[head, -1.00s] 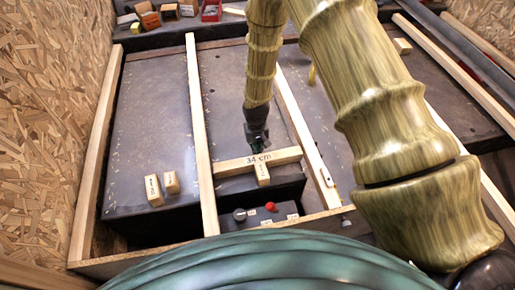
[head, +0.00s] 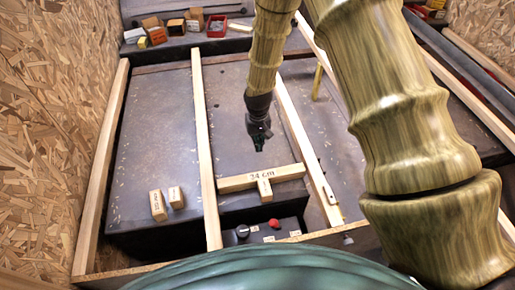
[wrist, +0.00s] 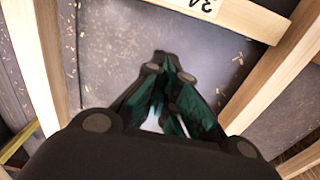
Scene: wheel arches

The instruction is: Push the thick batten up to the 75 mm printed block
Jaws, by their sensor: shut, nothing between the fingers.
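The thick batten (head: 236,183), marked 34 cm, lies crosswise between two long wooden rails on the dark bench top. It also shows at the top of the wrist view (wrist: 243,14). A small printed block (head: 265,188) stands at the batten's near side, close against it or touching; its print is too small to read. Two more printed blocks, a longer one (head: 158,206) and a shorter one (head: 176,197), stand left of the left rail. My gripper (head: 259,146) is shut and empty, beyond the batten on its far side, with a clear gap. Its fingertips (wrist: 170,68) meet in the wrist view.
The left rail (head: 203,140) and right rail (head: 305,150) flank the batten. A control panel with a red button (head: 274,223) and dark knob (head: 242,231) sits below the near edge. Small boxes and a red bin (head: 217,26) stand at the back. Bench left of the rails is mostly clear.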

